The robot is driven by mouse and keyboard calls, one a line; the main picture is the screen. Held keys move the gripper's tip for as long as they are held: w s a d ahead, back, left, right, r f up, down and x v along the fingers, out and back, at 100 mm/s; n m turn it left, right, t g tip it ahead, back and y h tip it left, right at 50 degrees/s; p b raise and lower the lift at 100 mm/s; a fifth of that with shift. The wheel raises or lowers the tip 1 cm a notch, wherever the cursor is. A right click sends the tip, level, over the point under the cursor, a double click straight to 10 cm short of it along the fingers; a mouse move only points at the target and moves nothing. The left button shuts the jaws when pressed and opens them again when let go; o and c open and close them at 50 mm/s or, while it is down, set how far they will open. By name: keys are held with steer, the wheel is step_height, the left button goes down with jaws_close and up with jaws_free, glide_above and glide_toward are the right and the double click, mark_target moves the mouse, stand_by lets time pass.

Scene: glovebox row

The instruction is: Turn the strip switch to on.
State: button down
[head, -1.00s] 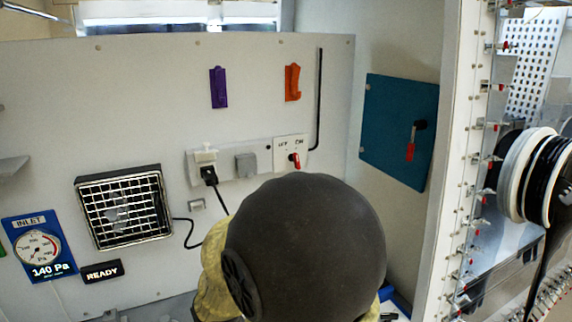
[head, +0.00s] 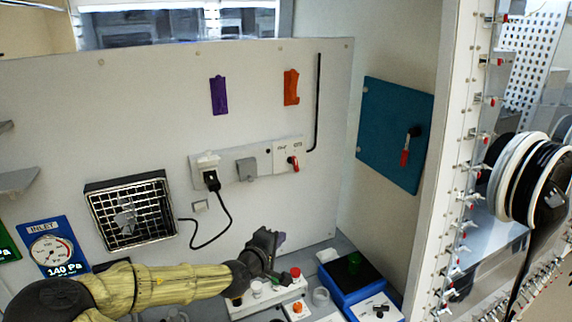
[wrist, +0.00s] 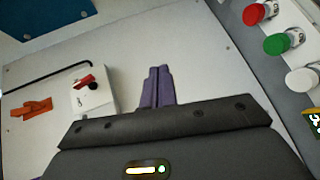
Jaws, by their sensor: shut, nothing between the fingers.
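The strip switch (head: 293,163) is a small red handle on the right end of the pale power strip (head: 228,171), under small labels. The label by it on the right appears to read ON; I cannot tell for sure which way the handle points. In the wrist view the switch (wrist: 86,82) shows a red handle and dark hub on a white block, left of my fingers. My gripper (head: 280,241) is below the strip, apart from the switch. Its purple fingers (wrist: 156,87) are together and empty.
A black plug with cord (head: 211,180) and a grey cover (head: 246,168) sit on the strip. Purple (head: 218,95) and orange (head: 291,87) hooks are above. A blue box (head: 345,283) and several buttons stand low near my gripper. The wall between gripper and switch is clear.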

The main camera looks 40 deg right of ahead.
steer(key=w+a+r+n+t+h, duration=0.1)
steer(key=r+t, duration=0.1)
steer(key=r, duration=0.4)
steer(key=w+a+r+n+t+h, duration=0.2)
steer(key=r, duration=0.5)
steer(key=shift+w+a+n+p, duration=0.2)
steer(key=shift+w+n+p, duration=0.1)
steer(key=shift+p, duration=0.15)
steer(key=p, duration=0.7)
glide_toward(295, 164)
steer(key=w+d+r, duration=0.1)
steer(key=w+d, duration=0.3)
steer(key=w, duration=0.1)
steer(key=shift+d, duration=0.55)
steer(key=shift+s+r, duration=0.1)
